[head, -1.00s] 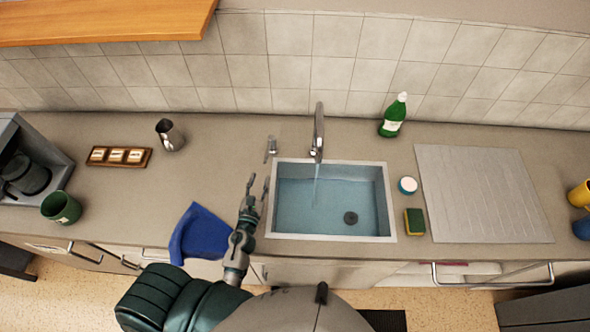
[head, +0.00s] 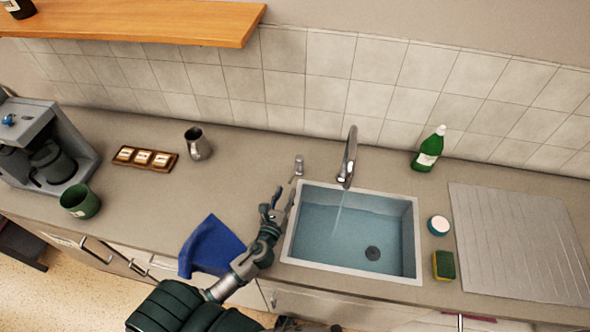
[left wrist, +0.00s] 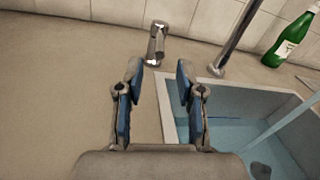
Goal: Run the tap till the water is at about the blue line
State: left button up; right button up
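The tap (head: 349,158) stands behind the sink, and a thin water stream (head: 338,214) falls from it. The sink (head: 288,244) holds blue-tinted water (head: 335,237) with the dark drain (head: 373,253) showing through. My left gripper (head: 284,197) is open and empty over the counter by the sink's left edge. In the left wrist view, its fingers (left wrist: 160,82) point towards the handle, apart from it.
A blue cloth (head: 211,246) lies at the counter's front edge beside my left arm. A green bottle (head: 428,150), a round white-and-teal tub (head: 438,225) and a sponge (head: 443,265) stand right of the sink. A metal jug (head: 198,144) and green mug (head: 80,201) stand to the left.

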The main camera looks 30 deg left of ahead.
aim_at(298, 163)
pick_arm(q)
jog(key=w, duration=0.3)
jog(key=w+a, duration=0.1)
jog(key=w, duration=0.6)
jog(key=shift+w+a, duration=0.2)
